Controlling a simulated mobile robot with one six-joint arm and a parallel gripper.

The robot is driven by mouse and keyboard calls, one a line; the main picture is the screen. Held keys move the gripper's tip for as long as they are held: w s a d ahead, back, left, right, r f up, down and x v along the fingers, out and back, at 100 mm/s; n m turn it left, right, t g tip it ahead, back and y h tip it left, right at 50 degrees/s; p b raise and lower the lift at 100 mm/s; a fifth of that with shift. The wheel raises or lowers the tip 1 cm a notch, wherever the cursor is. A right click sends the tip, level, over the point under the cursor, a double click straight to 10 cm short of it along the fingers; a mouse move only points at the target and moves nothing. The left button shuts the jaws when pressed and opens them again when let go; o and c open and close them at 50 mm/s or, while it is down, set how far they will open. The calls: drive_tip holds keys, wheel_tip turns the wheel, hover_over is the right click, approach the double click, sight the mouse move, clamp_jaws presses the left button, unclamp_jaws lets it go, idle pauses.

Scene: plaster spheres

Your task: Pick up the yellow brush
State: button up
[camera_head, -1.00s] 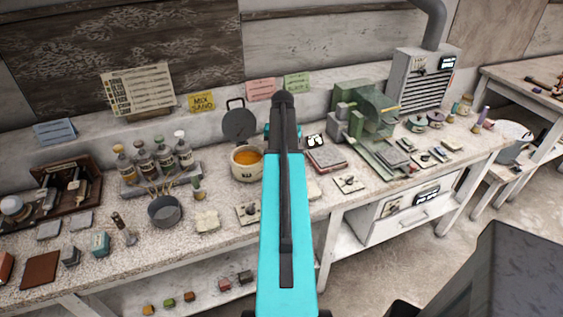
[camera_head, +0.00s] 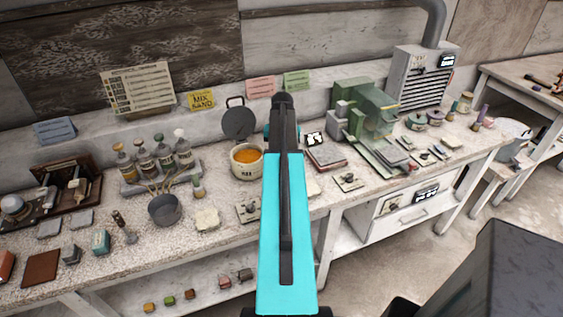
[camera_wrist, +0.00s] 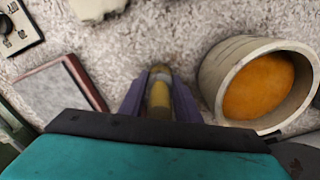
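The yellow brush (camera_wrist: 159,92) shows in the wrist view as a short yellow body, standing or pointing up between the two purple fingers of my gripper (camera_wrist: 160,98). The fingers lie close against both its sides, with no clear gap, and look shut on it. Its lower part is hidden by the gripper body. In the head view my arm covers the brush and most of the gripper; only a bit of teal shows beside the arm.
A pot with orange contents (camera_head: 247,161) stands close beside the gripper; it also shows in the wrist view (camera_wrist: 262,85). A framed slab (camera_wrist: 62,90) lies on the other side. Bottles (camera_head: 155,158), a dark bowl (camera_head: 164,210) and a green machine (camera_head: 362,115) crowd the bench (camera_head: 150,255).

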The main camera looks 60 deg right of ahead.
drive_tip(key=shift+c, duration=0.5)
drive_tip(key=shift+r, duration=0.1)
drive_tip(key=shift+r, duration=0.2)
drive_tip(key=shift+r+b, duration=1.3)
drive_tip(key=shift+r, duration=3.4)
drive_tip(key=shift+s, duration=0.1)
